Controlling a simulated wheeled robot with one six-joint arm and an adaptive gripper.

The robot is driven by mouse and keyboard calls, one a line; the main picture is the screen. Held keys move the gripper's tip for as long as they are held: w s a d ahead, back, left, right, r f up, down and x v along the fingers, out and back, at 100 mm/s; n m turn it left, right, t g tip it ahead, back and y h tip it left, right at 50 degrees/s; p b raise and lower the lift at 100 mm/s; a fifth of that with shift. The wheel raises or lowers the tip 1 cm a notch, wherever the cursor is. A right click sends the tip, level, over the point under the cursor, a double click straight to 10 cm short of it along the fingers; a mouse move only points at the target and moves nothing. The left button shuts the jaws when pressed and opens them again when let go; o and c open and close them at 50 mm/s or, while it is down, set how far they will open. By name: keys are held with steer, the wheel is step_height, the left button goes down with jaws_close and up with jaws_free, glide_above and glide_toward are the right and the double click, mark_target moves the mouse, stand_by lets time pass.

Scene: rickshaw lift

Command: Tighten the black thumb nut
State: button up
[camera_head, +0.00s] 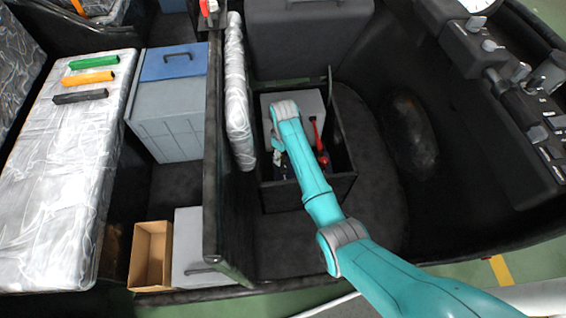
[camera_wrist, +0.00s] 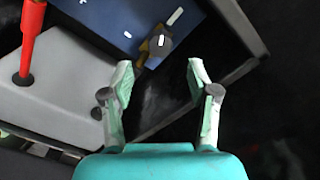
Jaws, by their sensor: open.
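In the wrist view a dark round knob with a white mark, which looks like the black thumb nut (camera_wrist: 160,43), sits beside a brass-coloured piece on a blue panel (camera_wrist: 105,22). My gripper (camera_wrist: 160,72) is open and empty. Its two pale fingers point toward the nut, which lies beyond the fingertips and between their lines; they look apart from it. In the head view my arm reaches down into an open black box (camera_head: 309,192), and the arm hides the nut and most of the gripper.
A red handle (camera_wrist: 31,45) stands on a grey surface left of my gripper; it also shows in the head view (camera_head: 318,135). The box walls close in around the arm. A black partition (camera_head: 225,170) stands to the left, with a blue-lidded grey case (camera_head: 165,105) beyond it.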

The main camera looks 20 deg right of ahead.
mark_target(284, 164)
step_height(284, 164, down, 7)
steer(key=shift+f, duration=0.2)
stand_by(0.3)
jaws_close()
steer(key=shift+m, duration=2.9)
